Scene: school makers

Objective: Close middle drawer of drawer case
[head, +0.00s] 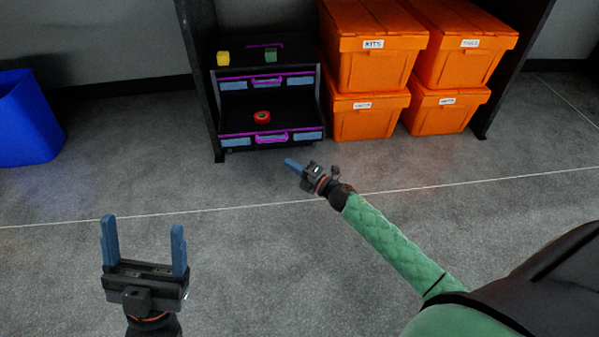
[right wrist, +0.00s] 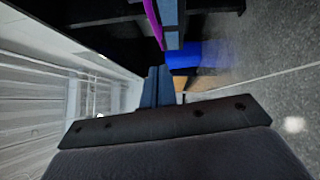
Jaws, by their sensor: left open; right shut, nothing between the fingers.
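The black drawer case (head: 321,100) stands on the floor at top centre in the head view. Its middle drawer (head: 240,83), with a magenta handle and blue labels, stands out; a yellow block (head: 222,57) and a green block (head: 270,54) appear to lie in it. The lower drawer (head: 270,138) stands out further, with a red ring (head: 262,117) inside. My right gripper (head: 291,163) is shut and empty, in front of and below the lower drawer. Its fingers (right wrist: 158,87) also show in the right wrist view, near a magenta handle (right wrist: 153,22). My left gripper (head: 144,243) is open and empty, far from the case.
Orange lidded boxes (head: 372,62) are stacked right of the drawer case. Dark shelf uprights (head: 202,80) flank the case and boxes. A blue bin (head: 27,118) stands at the far left. The grey floor (head: 240,240) in front is clear.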

